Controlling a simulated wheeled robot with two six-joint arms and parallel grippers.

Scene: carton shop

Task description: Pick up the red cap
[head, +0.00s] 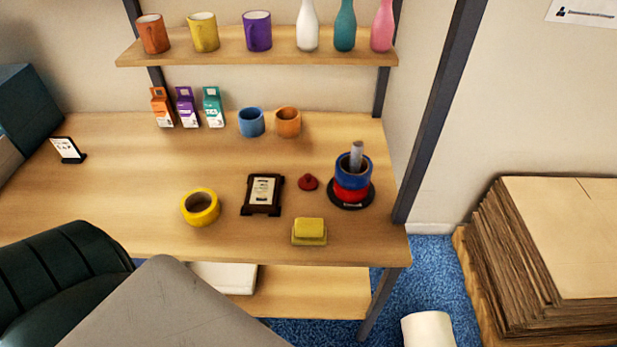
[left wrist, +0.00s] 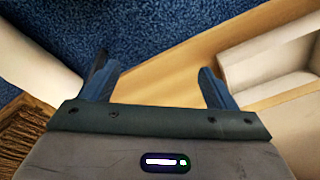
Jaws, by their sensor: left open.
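The red cap (head: 308,182) is a small, dark red piece with a knob on top. It lies on the wooden table in the head view, between the dark-framed plaque and the tape stand. My left gripper (left wrist: 158,82) shows in the left wrist view with its two blue-grey fingers spread apart and nothing between them. Blue carpet and a wooden board lie beyond its fingers, and the cap is not in that view. Neither gripper shows in the head view, and my right gripper is not seen.
Around the cap are the plaque (head: 263,194), a stand (head: 352,192) with red and blue rolls, a yellow tape roll (head: 201,206) and a yellow block (head: 309,231). Cups and small cartons stand behind. A shelf (head: 280,48) with mugs and bottles hangs above. The table's left middle is clear.

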